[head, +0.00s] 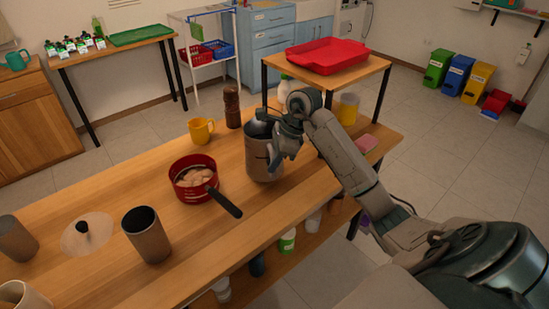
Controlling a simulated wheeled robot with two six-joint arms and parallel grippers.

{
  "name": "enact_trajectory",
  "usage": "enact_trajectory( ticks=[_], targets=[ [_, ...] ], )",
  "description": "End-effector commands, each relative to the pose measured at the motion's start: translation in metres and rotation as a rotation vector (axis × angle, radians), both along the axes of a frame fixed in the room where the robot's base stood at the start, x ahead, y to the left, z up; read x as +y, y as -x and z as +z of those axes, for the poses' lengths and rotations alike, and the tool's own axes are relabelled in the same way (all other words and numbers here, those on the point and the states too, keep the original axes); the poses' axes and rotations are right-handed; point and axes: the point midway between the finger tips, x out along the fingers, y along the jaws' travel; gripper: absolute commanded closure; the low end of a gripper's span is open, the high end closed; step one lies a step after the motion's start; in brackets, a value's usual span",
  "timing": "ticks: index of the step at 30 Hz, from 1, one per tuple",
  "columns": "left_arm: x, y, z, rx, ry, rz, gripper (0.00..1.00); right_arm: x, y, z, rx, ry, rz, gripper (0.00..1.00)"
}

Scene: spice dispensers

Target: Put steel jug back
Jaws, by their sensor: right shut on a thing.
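The steel jug (258,158) is a grey, open-topped cylinder. It is upright at the table's right part, beside the red pot. My right gripper (276,158) is at the jug's right side, shut on it. The fingers cover part of the jug's right edge, and I cannot tell whether its base touches the table. My left gripper is not in view.
A red pot (192,172) with pale food has its handle pointing at the front edge. A yellow mug (201,130) and a brown pepper mill (232,106) stand behind. A brown cup (146,236) and a lid (87,240) are at left. A raised shelf with a red tray (327,55) stands behind.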

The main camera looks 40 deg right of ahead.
Motion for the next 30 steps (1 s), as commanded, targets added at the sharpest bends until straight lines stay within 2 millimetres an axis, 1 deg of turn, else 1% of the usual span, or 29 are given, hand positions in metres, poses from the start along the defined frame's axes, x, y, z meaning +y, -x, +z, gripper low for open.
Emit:
enact_trajectory(
  ticks=[1,4,13,18,21,25,30],
  targets=[
    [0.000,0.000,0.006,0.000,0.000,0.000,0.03,-0.007,-0.009,0.004,-0.003,-0.002,-0.002,1.00],
    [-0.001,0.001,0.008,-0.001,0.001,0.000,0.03,-0.016,-0.019,0.001,-0.002,-0.001,0.000,1.00],
    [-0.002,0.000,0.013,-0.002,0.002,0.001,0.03,-0.028,-0.033,-0.002,-0.003,-0.001,0.000,1.00],
    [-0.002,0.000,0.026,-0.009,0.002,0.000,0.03,-0.027,-0.031,-0.027,0.000,-0.002,0.000,1.00],
    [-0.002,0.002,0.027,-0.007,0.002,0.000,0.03,-0.027,-0.031,-0.037,-0.002,0.000,0.001,1.00],
    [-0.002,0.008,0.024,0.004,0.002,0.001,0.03,-0.027,-0.032,-0.038,-0.005,0.001,0.001,1.00],
    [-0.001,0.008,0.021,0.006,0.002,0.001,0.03,-0.027,-0.032,-0.041,-0.004,0.000,0.002,1.00]
  ],
)
